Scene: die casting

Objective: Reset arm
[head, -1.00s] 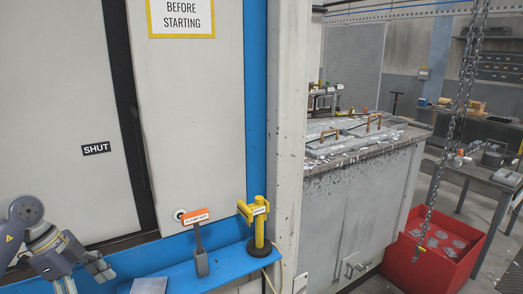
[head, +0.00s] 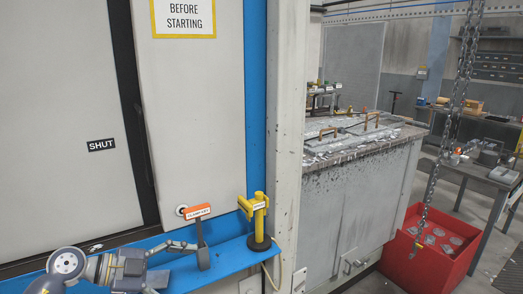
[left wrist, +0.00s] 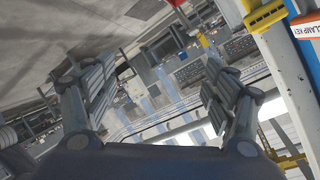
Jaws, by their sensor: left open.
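My left arm comes in from the lower left in the head view. Its gripper (head: 176,262) is near the blue ledge, just left of the grey clamp key with the orange label (head: 198,211). The gripper is open and empty. In the left wrist view its two fingers (left wrist: 157,95) stand wide apart with nothing between them. The orange-and-white label of the clamp key (left wrist: 305,24) shows there at the upper right edge. I cannot tell whether a finger touches the clamp key. My right gripper is in neither view.
A yellow post (head: 259,222) on a black base stands on the blue ledge (head: 222,262), right of the clamp key. A door panel marked SHUT (head: 101,145) is at left. A hanging chain (head: 432,185) and a red bin (head: 440,250) are at right.

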